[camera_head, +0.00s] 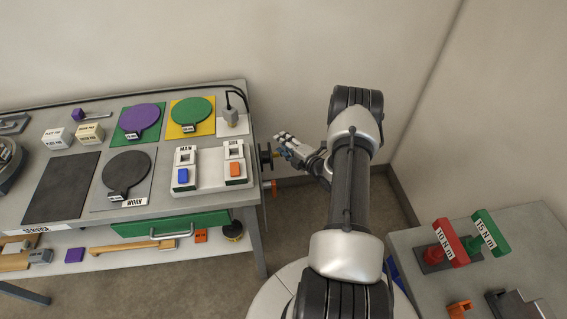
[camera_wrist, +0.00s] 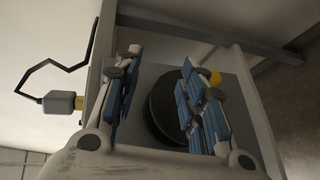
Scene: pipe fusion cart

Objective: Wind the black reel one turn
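The black reel (camera_head: 264,157) is mounted on the right end of the workbench, seen nearly edge-on in the head view. In the wrist view its dark round face (camera_wrist: 162,108) shows between my fingers, partly covered by the right one. A yellow knob (camera_wrist: 215,77) shows just behind the right finger; I cannot tell whether they touch. My gripper (camera_head: 284,147) is at the bench end, close to the reel's outer side. In the wrist view my gripper (camera_wrist: 160,100) has its fingers wide apart, with nothing clearly held between them.
The workbench (camera_head: 70,215) carries round paddles, a white switch panel (camera_head: 210,185) and a corded grey block (camera_head: 231,117) near its right end. A green drawer (camera_head: 170,223) is below. A second table (camera_head: 420,285) with red and green handles stands at right. Walls are close behind.

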